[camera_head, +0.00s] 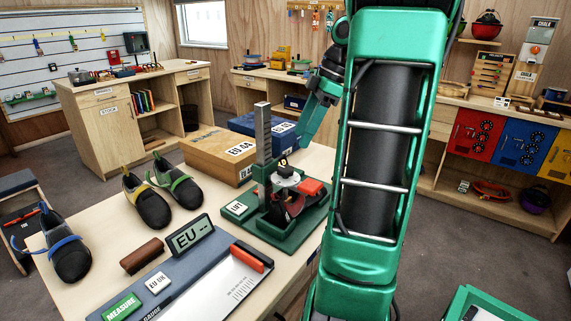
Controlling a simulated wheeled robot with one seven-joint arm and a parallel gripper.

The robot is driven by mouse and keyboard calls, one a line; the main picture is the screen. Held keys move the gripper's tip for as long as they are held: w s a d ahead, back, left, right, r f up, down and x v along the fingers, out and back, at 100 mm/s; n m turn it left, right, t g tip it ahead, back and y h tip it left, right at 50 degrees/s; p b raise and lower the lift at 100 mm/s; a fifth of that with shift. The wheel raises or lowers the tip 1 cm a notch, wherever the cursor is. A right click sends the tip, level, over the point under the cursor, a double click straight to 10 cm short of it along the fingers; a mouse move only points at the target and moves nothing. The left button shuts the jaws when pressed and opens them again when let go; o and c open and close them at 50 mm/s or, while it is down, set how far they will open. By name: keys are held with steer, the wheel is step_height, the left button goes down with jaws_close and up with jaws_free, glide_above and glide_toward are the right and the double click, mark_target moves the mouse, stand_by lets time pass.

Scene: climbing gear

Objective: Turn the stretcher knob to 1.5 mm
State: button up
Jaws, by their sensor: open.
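The shoe stretcher stands on the near table, with a green base (244,221) and a tall grey notched column (263,132). A pale round disc (285,178) sits at its top, with a small dark piece (283,161) bearing a pale mark above it; this looks like the knob. Its scale is too small to read. A dark shoe-like form and a red part (311,187) are below and beside it. My gripper (304,140) is open, above and behind the knob, apart from it as far as I can see. My arm hides part of the scene.
A blue measuring gauge with an "EU --" display (190,239) lies in front. Several climbing shoes (150,204) stand at left. A wooden EU 44 box (207,154) and a blue EU 43 box (262,127) stand behind the stretcher. A brown brush (142,256) lies near the gauge.

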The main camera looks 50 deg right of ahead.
mark_target(286, 168)
steer(key=x, duration=1)
steer(key=shift+w+f, duration=0.1)
steer(key=shift+f, duration=0.15)
steer(key=shift+c, duration=0.4)
steer(key=c, duration=1)
